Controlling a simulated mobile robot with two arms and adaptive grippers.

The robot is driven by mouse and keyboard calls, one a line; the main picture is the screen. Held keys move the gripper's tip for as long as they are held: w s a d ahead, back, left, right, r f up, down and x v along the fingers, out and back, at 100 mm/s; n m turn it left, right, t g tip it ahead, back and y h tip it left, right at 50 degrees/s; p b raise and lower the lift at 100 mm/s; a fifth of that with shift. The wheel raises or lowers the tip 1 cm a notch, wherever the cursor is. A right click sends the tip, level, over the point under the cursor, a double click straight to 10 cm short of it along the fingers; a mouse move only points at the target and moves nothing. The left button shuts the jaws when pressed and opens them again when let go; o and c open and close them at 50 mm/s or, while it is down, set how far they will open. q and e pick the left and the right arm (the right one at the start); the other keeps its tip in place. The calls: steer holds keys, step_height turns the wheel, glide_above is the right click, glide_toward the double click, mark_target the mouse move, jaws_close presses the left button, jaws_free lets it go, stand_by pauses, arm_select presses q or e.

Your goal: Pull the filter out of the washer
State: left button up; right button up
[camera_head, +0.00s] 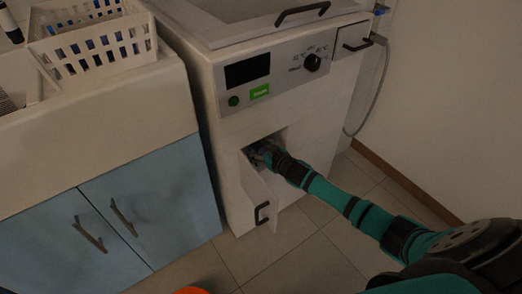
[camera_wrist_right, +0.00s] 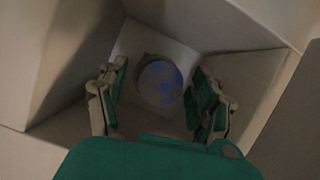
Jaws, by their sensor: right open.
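The white washer (camera_head: 235,150) stands in the middle of the head view, with a small flap (camera_head: 258,196) hanging open low on its front. My right gripper (camera_head: 262,152) reaches into the opening behind that flap. In the right wrist view the round filter (camera_wrist_right: 160,82), grey-rimmed with a bluish face, sits on the back wall of the recess. My right gripper also shows there (camera_wrist_right: 158,100), open, with one finger on each side of the filter in the picture. I cannot tell whether the fingers touch it. The left gripper is not in view.
The recess walls (camera_wrist_right: 245,75) are close around the right gripper. A blue cabinet (camera_head: 150,215) with a white basket (camera_head: 95,45) on top stands to the left. An orange object (camera_head: 191,291) shows at the bottom edge. Tiled floor (camera_head: 310,250) is free in front.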

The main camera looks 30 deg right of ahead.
steer(key=shift+c, duration=0.2)
jaws_close()
stand_by(0.6)
